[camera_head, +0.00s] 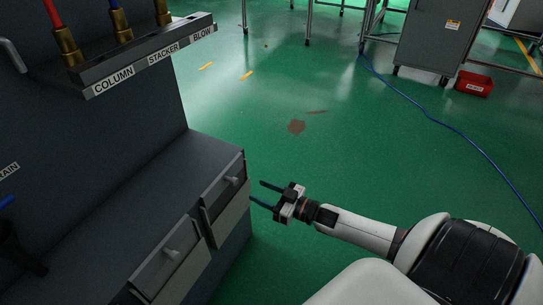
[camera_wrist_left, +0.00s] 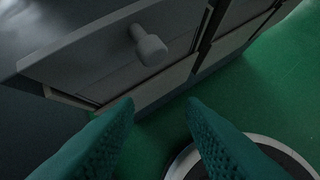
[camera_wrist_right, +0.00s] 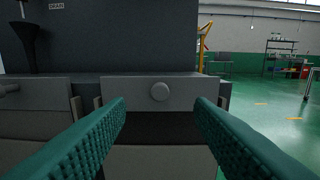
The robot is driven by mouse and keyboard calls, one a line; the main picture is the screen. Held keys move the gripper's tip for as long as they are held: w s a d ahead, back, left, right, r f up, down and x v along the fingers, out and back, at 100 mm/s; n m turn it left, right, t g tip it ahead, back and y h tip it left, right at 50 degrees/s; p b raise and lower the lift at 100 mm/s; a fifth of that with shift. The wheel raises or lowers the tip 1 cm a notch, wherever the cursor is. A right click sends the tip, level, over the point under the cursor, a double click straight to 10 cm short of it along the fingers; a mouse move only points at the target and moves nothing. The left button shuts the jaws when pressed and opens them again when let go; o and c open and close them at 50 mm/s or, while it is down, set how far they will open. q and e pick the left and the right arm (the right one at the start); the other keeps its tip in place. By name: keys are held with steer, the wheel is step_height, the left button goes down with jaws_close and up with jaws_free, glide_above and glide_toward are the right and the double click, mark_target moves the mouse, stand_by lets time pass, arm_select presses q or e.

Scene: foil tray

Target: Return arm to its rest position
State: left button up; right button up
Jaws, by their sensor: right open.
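My right gripper (camera_head: 257,192) is open and empty, off the front of the grey cabinet's far drawer (camera_head: 225,186). In the right wrist view its two green ridged fingers (camera_wrist_right: 160,101) are spread, with a drawer front and its round knob (camera_wrist_right: 159,91) beyond the gap. My left gripper (camera_wrist_left: 160,101) shows only in its own wrist view. Its fingers are apart with nothing between them, below a drawer front with a knob (camera_wrist_left: 150,48). I see no foil tray in any view.
The near drawer (camera_head: 172,257) has a knob too. A black funnel-like part (camera_wrist_right: 27,45) hangs at left. Green floor to the right is open, with a blue cable (camera_head: 435,119) and a red bin (camera_head: 474,84).

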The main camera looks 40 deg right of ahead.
arm_select(q)
steer(key=shift+s+a+f+g, duration=0.25)
steer(key=shift+s+g, duration=0.15)
steer(key=shift+s, duration=0.25)
steer(key=shift+s+a+f+g, duration=0.2)
steer(key=shift+s+g, duration=0.2)
steer(key=shift+s, duration=0.25)
arm_select(e)
steer(key=shift+v, duration=1.35)
